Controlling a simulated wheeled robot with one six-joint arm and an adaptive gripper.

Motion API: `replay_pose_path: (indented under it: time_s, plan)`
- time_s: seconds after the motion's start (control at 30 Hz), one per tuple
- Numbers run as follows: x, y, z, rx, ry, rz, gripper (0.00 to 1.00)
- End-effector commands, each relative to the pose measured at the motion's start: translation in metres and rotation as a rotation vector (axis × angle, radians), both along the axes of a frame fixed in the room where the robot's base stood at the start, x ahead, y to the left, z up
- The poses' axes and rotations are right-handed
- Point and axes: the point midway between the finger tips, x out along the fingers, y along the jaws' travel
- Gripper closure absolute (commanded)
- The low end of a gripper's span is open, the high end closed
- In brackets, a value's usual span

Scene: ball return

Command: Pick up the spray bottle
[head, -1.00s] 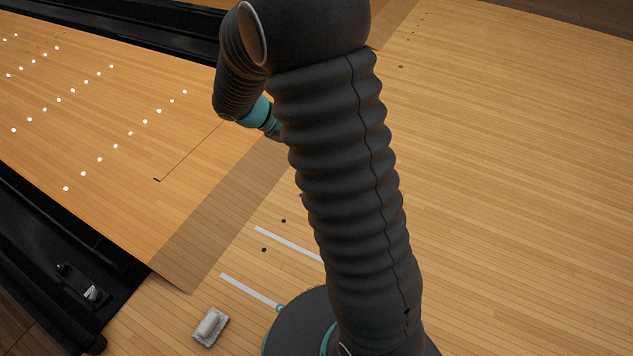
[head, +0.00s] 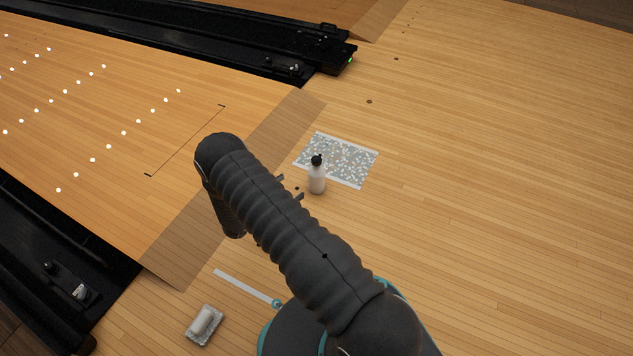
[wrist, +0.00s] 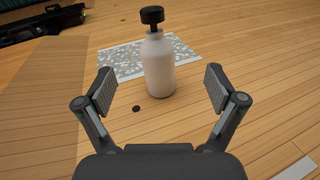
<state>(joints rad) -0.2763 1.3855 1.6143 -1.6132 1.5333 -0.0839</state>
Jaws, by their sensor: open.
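The spray bottle (head: 317,179) is white with a black top and stands upright on the wooden floor, at the near edge of a speckled mat. In the wrist view the bottle (wrist: 158,66) is upright ahead of my gripper (wrist: 160,90), lined up between its two fingers and a little beyond them. The fingers are wide apart and nothing is between them. In the head view my arm hides most of the gripper; only its finger tips (head: 290,187) show just left of the bottle.
The speckled grey-white mat (head: 350,160) lies flat behind the bottle. Black gutters (head: 200,38) border the lane. The floor to the right is clear.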

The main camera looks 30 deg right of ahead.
Motion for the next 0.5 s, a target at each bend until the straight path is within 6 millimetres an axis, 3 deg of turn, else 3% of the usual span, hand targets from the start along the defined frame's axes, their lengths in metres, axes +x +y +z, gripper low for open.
replay_pose_path:
  time_s: [0.03, 0.2, 0.37, 0.5]
  plan:
    - [-0.002, 0.002, -0.016, -0.016, 0.016, 0.024, 0.06]
    - [-0.003, 0.005, -0.037, -0.046, 0.039, 0.072, 0.06]
    - [0.003, -0.009, -0.041, -0.051, 0.043, 0.077, 0.06]
    - [0.013, -0.034, -0.041, -0.051, 0.043, 0.075, 0.06]
